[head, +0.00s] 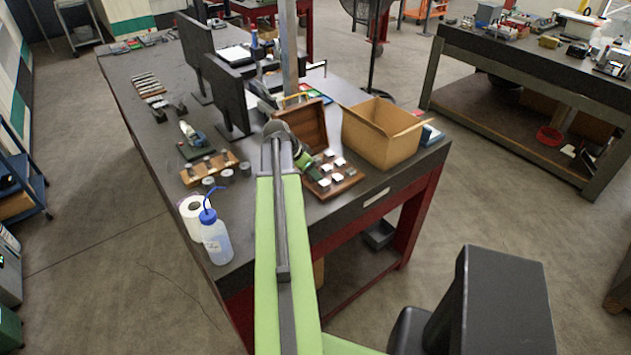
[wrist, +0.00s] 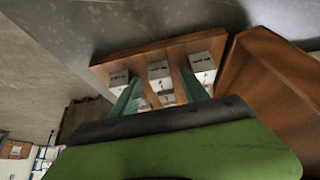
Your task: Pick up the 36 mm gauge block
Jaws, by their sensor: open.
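Several pale, block-shaped gauge blocks sit in a brown wooden case (head: 350,185) with its lid open behind them. The labels are too small to read, so I cannot tell which is the 36 mm one. In the wrist view, three blocks stand in a row: a left block (wrist: 118,79), a middle block (wrist: 158,70) and a right block (wrist: 202,63). More blocks are partly hidden nearer to me. My gripper (wrist: 160,82) is open over the case, its green fingers on either side of the middle column. It also shows in the head view (head: 314,170), at the case's left side. Contact cannot be told.
The open wooden lid (head: 301,127) stands behind the case. A cardboard box (head: 378,138) is right of it. A wash bottle (head: 215,240), a paper roll (head: 190,210) and a wooden holder (head: 205,168) are to the left. The bench's front right corner is mostly clear.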

